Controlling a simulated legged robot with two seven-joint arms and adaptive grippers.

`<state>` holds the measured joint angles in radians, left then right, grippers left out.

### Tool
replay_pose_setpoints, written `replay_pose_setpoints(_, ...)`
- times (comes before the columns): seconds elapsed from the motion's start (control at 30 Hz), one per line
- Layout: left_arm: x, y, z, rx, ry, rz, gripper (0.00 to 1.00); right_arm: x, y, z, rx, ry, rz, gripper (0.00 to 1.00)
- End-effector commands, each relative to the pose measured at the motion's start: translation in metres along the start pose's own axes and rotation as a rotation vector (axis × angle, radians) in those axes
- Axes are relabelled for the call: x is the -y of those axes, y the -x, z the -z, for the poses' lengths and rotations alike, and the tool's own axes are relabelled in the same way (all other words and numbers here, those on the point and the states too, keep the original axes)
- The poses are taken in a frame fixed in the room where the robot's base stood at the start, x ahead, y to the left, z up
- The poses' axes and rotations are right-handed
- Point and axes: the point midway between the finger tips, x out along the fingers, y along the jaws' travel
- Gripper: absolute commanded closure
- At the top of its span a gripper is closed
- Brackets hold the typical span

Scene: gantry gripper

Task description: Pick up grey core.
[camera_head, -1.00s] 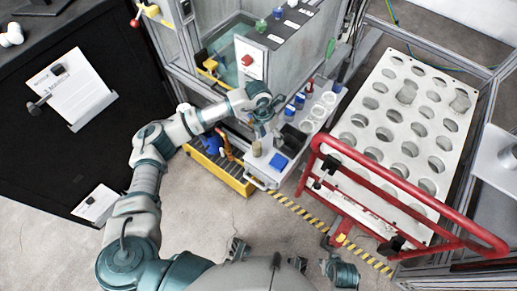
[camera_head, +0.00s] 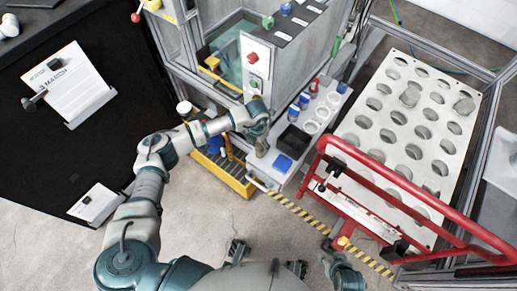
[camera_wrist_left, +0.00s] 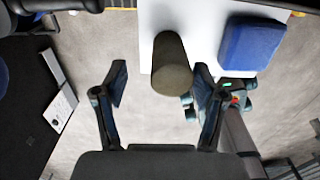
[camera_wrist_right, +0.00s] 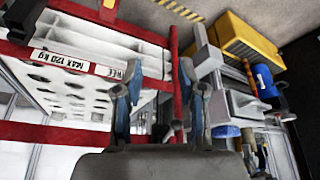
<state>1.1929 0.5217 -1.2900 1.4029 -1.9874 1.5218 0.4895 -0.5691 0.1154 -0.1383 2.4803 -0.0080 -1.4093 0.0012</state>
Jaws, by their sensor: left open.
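The grey core (camera_wrist_left: 171,66) is a dull grey-brown cylinder standing on the light shelf, left of a blue block in the left wrist view. In the head view the core (camera_head: 262,148) shows just below my left gripper (camera_head: 259,126), which partly covers the area. My left gripper (camera_wrist_left: 161,84) is open. The core appears between its fingers but nearer the right one, with no clear contact. My right gripper (camera_wrist_right: 157,92) is open and empty near the red rail; in the head view it is low, right of centre.
The blue block (camera_head: 283,163) and a dark bin (camera_head: 292,138) sit close to the core on the shelf. White rings (camera_head: 317,119) stand behind. A perforated white rack (camera_head: 370,151) with a red rail (camera_head: 411,187) is to the right. A yellow tray (camera_head: 226,172) is left.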

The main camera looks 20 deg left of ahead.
Motion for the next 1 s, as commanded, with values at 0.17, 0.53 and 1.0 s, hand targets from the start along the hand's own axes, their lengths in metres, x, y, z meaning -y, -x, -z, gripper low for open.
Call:
replay_pose_setpoints(0.17,0.005,-0.032,0.0,-0.006,-0.002,-0.004,0.29,-0.001,-0.01,0.022,-0.12,0.002,0.011,0.6)
replay_pose_setpoints(0.53,0.001,-0.041,0.001,-0.001,-0.001,0.0,0.34,0.004,-0.009,0.035,-0.175,0.005,0.01,0.6)
replay_pose_setpoints(1.0,0.003,-0.042,0.0,-0.003,-0.001,-0.003,0.9,0.004,-0.01,0.035,-0.172,0.004,0.013,0.6)
